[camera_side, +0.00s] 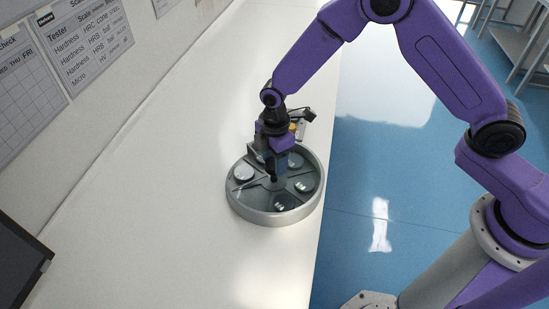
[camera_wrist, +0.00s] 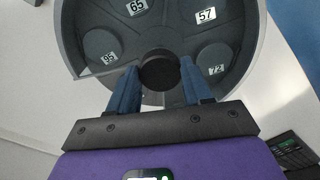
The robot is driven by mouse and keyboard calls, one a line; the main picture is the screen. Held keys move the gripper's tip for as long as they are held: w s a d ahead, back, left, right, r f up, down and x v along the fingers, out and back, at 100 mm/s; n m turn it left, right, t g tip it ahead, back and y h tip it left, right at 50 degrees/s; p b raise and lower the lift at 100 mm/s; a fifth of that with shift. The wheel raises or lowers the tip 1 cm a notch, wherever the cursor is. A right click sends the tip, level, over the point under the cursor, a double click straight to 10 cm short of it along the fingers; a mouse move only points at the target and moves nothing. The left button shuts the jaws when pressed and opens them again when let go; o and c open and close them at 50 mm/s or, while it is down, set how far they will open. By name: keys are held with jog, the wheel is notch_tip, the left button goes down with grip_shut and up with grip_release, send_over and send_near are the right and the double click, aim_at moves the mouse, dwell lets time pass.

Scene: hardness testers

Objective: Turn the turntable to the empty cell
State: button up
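The turntable (camera_side: 232,205) is a round grey tray with a raised rim and dividers, standing on the white bench. In the wrist view its rim (camera_wrist: 68,38) encloses grey round blocks tagged 95 (camera_wrist: 100,47), 65 (camera_wrist: 130,12), 57 (camera_wrist: 203,22) and 72 (camera_wrist: 212,55). My gripper (camera_wrist: 160,75) is over the middle of the turntable. Its two blue fingers stand apart, one on each side of a dark round hub (camera_wrist: 158,73). I cannot tell whether they touch the hub. The gripper (camera_side: 273,178) also shows in the side view. The gripper body hides the turntable's near part in the wrist view.
A dark device with a small green display (camera_wrist: 290,143) stands at the lower right in the wrist view. A dark screen (camera_side: 18,262) is at the lower left of the bench. A wall chart (camera_side: 85,42) hangs behind. The bench in front is clear.

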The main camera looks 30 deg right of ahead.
grip_shut()
jog(key=shift+m, duration=3)
jog(key=shift+s+m, duration=0.1)
jog(key=shift+m, duration=2.9)
jog(key=o, duration=1)
grip_release()
jog(key=shift+c, duration=0.2)
